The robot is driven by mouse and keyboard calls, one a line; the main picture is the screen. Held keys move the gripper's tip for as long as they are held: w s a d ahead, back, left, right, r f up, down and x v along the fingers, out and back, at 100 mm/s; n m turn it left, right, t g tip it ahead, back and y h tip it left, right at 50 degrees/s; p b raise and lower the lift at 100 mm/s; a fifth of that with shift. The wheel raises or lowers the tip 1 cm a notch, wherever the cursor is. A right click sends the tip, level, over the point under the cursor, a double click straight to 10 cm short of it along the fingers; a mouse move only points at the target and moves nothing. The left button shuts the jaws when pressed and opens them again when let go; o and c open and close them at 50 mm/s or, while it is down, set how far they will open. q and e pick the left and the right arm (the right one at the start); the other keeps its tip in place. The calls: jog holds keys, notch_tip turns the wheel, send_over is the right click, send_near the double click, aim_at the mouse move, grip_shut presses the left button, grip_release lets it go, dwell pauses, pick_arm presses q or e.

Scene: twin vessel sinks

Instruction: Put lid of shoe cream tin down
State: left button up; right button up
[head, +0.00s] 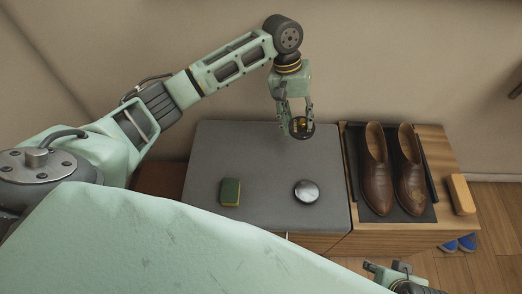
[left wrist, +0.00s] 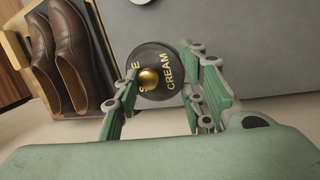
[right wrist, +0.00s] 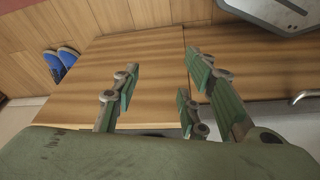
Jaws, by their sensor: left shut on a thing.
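My left gripper (head: 300,121) is shut on the dark round lid (left wrist: 162,60), which has gold lettering reading "CREAM" and a brass knob. It holds the lid in the air over the back right part of the grey top. The lid also shows in the head view (head: 301,132). A round, shiny silver-grey tin (head: 306,191) sits on the grey top, nearer the front than the lid and apart from it. My right gripper (right wrist: 160,75) is open and empty, in front of the wooden cabinet; only part of it shows in the head view.
The grey top (head: 262,155) has clear room around the tin. A green and yellow sponge (head: 230,192) lies to its left. Brown boots (head: 377,178) stand on a black tray (head: 427,214) to the right, with a tan block (head: 461,194) beyond. Blue shoes (head: 466,243) are low at right.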

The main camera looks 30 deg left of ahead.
pick_arm(q)
jog(key=shift+a+f, duration=0.1)
jog(key=shift+f, duration=0.4)
jog(key=s+a+f+b, duration=0.1)
jog(key=a+f, duration=0.1)
jog(key=a, duration=0.1)
jog(key=s+a+f+b, duration=0.1)
jog(key=a+f, duration=0.1)
jog(key=a, duration=0.1)
jog(key=s+a+f+b, duration=0.1)
jog(key=a+f, duration=0.1)
jog(key=a, duration=0.2)
jog(key=shift+s+a+f, duration=0.1)
jog(key=shift+s+f, duration=0.05)
jog(key=shift+f, duration=0.1)
jog(key=shift+s+a+f, duration=0.1)
jog(key=shift+a+f, duration=0.1)
jog(key=shift+a, duration=0.15)
notch_tip(320, 180, down, 4)
jog(key=shift+r+b, duration=0.1)
jog(key=shift+b, duration=0.95)
pick_arm(e)
jog(key=w+a+r+t+y, duration=0.1)
jog(key=w+a+r+t, duration=0.2)
jog(key=w, duration=0.6)
notch_tip(320, 180, up, 3)
jog(key=t, duration=0.2)
jog(key=shift+w+r+t, duration=0.15)
jog(key=shift+t, duration=0.15)
